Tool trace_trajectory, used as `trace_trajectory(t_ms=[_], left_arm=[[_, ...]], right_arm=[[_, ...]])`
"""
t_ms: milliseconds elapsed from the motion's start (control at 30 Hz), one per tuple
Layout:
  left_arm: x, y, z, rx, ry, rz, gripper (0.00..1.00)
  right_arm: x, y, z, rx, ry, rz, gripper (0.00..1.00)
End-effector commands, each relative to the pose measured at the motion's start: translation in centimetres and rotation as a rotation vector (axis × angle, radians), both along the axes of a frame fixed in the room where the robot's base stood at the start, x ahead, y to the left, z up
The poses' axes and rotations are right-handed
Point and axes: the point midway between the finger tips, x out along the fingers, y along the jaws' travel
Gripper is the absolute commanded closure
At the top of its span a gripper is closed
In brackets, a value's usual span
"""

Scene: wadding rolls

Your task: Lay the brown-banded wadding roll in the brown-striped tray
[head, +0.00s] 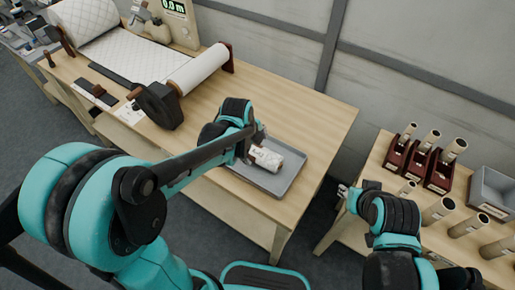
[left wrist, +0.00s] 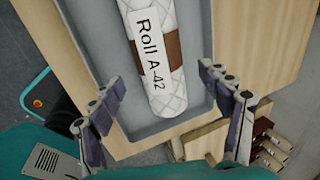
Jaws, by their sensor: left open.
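The wadding roll (head: 281,158) is white and quilted, with a brown band and a label reading "Roll A-42". It lies lengthwise inside a grey tray (head: 287,187) on the wooden bench; the left wrist view shows the roll (left wrist: 174,92) within the tray's rim (left wrist: 207,60). No brown stripe can be made out on the tray. My left gripper (head: 255,146) is at the roll's left end in the head view. Its fingers stand apart and clear of the roll in the left wrist view (left wrist: 166,122). My right gripper (head: 344,191) is beside the right-hand table, its jaws unclear.
A long white roll (head: 198,69) on a holder and a black device (head: 158,105) stand on the bench left of the tray. The right table carries brown stands (head: 418,160) with rolls, several upright tubes (head: 437,211) and a grey bin (head: 491,190). A gap separates the tables.

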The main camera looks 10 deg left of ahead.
Motion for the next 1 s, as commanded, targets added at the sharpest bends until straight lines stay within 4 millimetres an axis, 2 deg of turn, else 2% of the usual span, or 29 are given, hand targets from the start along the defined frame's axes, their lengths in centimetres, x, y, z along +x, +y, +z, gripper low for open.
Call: trace_trajectory(t_ms=[33, 200, 433, 533, 667, 800, 1000], left_arm=[[-0.4, 0.2, 1.6, 0.000, 0.000, 0.001, 0.22], [-1.4, 0.6, 4.7, 0.000, 0.000, 0.000, 0.22], [-2.1, 0.9, 6.8, -0.004, -0.001, 0.014, 0.22], [-3.0, 1.3, 7.6, -0.030, -0.008, 0.116, 0.22], [-5.6, 2.5, 9.2, -0.123, -0.029, 0.431, 0.22], [-9.1, 4.1, 10.7, -0.297, -0.065, 0.893, 0.22], [-13.2, 5.8, 11.2, -0.579, -0.098, 1.452, 0.22]], right_arm=[[0.0, 0.0, 0.9, 0.000, 0.000, 0.000, 0.68], [0.0, 0.0, 2.0, 0.000, 0.000, 0.000, 0.68], [0.0, 0.0, 2.6, 0.000, 0.000, 0.000, 0.68], [0.0, 0.0, 2.6, 0.000, 0.000, 0.000, 0.68], [0.0, 0.0, 2.5, 0.000, 0.000, 0.000, 0.68], [0.0, 0.0, 2.5, 0.000, 0.000, 0.000, 0.68], [0.0, 0.0, 2.5, 0.000, 0.000, 0.000, 0.68]])
